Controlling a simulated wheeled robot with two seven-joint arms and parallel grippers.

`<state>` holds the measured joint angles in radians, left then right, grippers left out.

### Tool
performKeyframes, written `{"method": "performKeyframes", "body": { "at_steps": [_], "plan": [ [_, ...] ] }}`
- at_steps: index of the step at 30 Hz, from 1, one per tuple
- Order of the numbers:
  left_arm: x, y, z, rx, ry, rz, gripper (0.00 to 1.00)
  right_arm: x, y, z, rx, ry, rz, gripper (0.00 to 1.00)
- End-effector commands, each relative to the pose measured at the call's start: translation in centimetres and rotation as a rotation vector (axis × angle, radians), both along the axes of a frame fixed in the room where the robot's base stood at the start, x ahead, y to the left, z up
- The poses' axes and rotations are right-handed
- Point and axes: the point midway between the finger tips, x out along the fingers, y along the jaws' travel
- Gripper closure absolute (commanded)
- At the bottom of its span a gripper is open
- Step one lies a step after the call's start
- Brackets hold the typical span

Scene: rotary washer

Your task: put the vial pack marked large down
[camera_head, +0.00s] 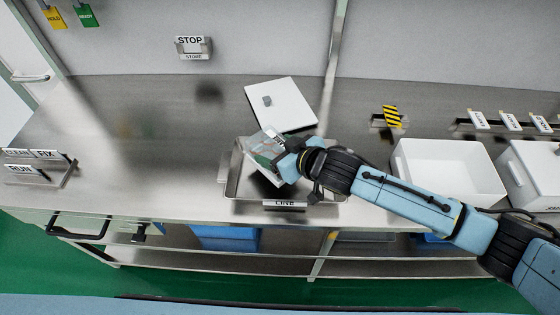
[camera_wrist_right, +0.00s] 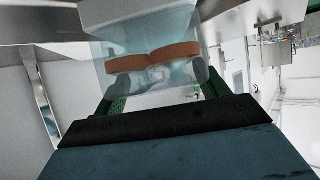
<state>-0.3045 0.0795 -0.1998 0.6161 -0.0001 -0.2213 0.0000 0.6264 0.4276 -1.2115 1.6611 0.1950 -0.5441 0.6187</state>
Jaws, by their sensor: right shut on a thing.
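My right gripper (camera_head: 286,160) is shut on a clear, see-through vial pack (camera_head: 262,146). The pack is tilted and shows over the metal tray (camera_head: 231,183) labelled LINE at the front of the bench. I cannot tell whether it touches the tray. In the right wrist view the pack (camera_wrist_right: 150,45) is between the fingers, with orange-brown bands and pale vial shapes inside. Its size marking cannot be read. My left gripper is not in view.
A white board (camera_head: 290,95) with a small grey block lies behind the tray. White bins (camera_head: 445,170) stand to the right, behind my right arm. A sign holder (camera_head: 40,172) with RUN and FIX stands at the left. The bench's left-middle is clear.

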Motion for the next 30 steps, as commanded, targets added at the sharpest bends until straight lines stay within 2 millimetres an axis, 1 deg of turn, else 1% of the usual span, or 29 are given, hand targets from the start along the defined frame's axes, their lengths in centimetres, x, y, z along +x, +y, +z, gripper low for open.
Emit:
{"method": "performKeyframes", "body": {
  "at_steps": [1, 2, 5, 8, 12, 15, 17, 24, 25, 29, 30],
  "plan": [
    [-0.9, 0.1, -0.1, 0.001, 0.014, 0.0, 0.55, 0.0, 0.1, -0.6, 0.001, -0.001, 0.0, 0.55],
    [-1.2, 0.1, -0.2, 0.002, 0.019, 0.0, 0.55, 0.0, 0.1, -0.8, 0.002, 0.0, 0.0, 0.55],
    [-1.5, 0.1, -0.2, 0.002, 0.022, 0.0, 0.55, 0.0, 0.1, -1.7, 0.002, 0.001, 0.0, 0.55],
    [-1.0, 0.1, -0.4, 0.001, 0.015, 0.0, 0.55, 0.0, 0.0, -3.2, 0.001, 0.001, 0.0, 0.55],
    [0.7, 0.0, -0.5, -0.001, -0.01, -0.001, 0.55, 0.0, 0.1, -4.7, 0.003, -0.001, 0.001, 0.55],
    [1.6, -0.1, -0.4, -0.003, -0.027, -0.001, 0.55, 0.0, 0.1, -4.9, 0.003, -0.001, 0.002, 0.55],
    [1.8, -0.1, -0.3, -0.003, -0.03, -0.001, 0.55, 0.0, 0.1, -4.8, 0.004, -0.002, 0.002, 0.55],
    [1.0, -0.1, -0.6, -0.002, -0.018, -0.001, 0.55, 0.0, 0.1, -5.2, 0.003, -0.001, 0.0, 0.55],
    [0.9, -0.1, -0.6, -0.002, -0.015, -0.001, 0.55, 0.0, 0.0, -5.2, 0.001, 0.0, 0.0, 0.22],
    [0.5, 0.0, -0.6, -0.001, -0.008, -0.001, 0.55, 0.0, 0.0, -5.2, 0.002, 0.0, 0.0, 0.05],
    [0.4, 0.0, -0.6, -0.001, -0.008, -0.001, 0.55, 0.0, 0.0, -5.2, 0.002, 0.0, 0.0, 0.05]
  ]
}}
